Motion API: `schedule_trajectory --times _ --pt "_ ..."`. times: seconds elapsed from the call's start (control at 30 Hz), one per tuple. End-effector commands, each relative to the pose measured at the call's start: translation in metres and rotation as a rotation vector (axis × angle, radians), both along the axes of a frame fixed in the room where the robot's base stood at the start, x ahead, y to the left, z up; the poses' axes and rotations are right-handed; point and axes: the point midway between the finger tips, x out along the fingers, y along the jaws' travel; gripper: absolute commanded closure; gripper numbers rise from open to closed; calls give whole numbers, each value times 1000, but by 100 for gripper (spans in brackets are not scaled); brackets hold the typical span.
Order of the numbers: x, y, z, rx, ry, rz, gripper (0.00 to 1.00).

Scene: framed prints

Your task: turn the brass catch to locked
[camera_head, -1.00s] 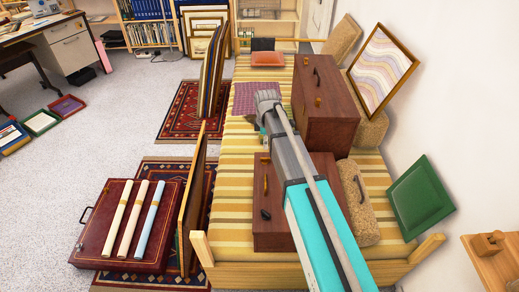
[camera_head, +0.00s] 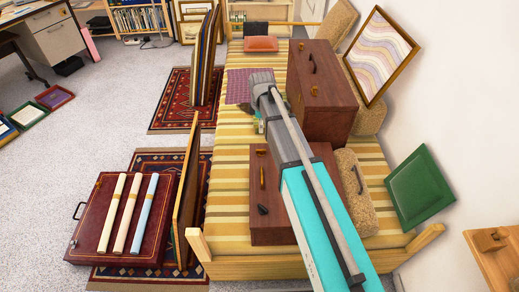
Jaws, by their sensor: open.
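A flat brown wooden case (camera_head: 276,226) lies on the striped daybed. Its top carries a small brass-coloured fitting (camera_head: 262,152), a longer upright brass-coloured piece (camera_head: 262,178) and a black handle-like piece (camera_head: 263,209). A taller brown box (camera_head: 325,115) behind it also has brass-coloured fittings (camera_head: 315,91) and a dark handle. I cannot tell which fitting is the catch or how it is set. My gripper (camera_head: 259,125) is open, small and partly hidden by my arm, above the bed just beyond the flat case and left of the taller box. It looks empty and apart from both.
My arm covers the flat case's right part. Cork-like blocks (camera_head: 355,192), a leaning wavy print (camera_head: 380,57) and a green frame (camera_head: 420,186) stand right. A panel (camera_head: 187,190) stands along the bed's left side. A red case (camera_head: 92,222) with rolled tubes lies left.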

Motion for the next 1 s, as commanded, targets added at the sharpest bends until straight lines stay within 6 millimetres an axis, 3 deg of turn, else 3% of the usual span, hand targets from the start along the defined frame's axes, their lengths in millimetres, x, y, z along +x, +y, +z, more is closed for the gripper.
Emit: schedule_trajectory --times 1.0 --pt "0 2 -71 0 0 3 50"
